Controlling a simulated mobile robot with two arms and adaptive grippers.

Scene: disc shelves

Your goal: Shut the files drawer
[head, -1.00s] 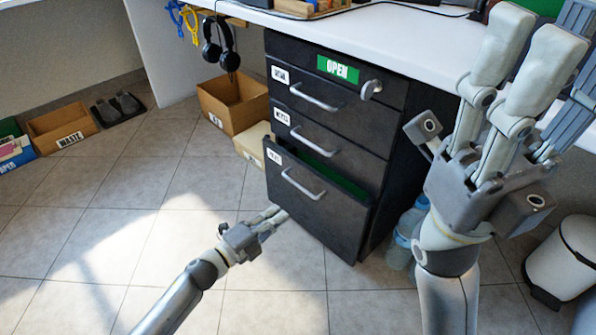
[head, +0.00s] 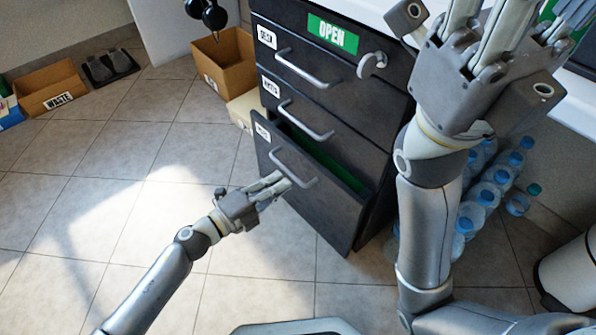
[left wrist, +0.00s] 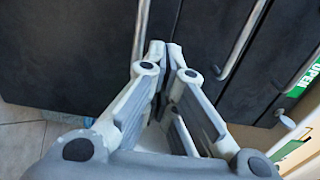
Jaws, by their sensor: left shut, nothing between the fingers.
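The files drawer (head: 314,196) is taken to be the bottom drawer of the dark cabinet; its small label is hard to read. It stands partly pulled out, with green showing inside behind its front. Its bar handle (head: 293,167) is on the front and also shows in the left wrist view (left wrist: 141,28). My left gripper (head: 284,180) is shut and empty, its fingertips at the drawer front close to the handle; I cannot tell if they touch. In the left wrist view the closed fingertips (left wrist: 166,47) point at the dark front. My right gripper (head: 480,15) is large at upper right, fingertips cut off.
The two upper drawers (head: 306,118) look closed, under a green OPEN sign (head: 332,33). Several water bottles (head: 486,188) stand right of the cabinet, near a white bin (head: 570,275). Cardboard boxes (head: 225,68) stand behind left. The tiled floor left of the drawer is clear.

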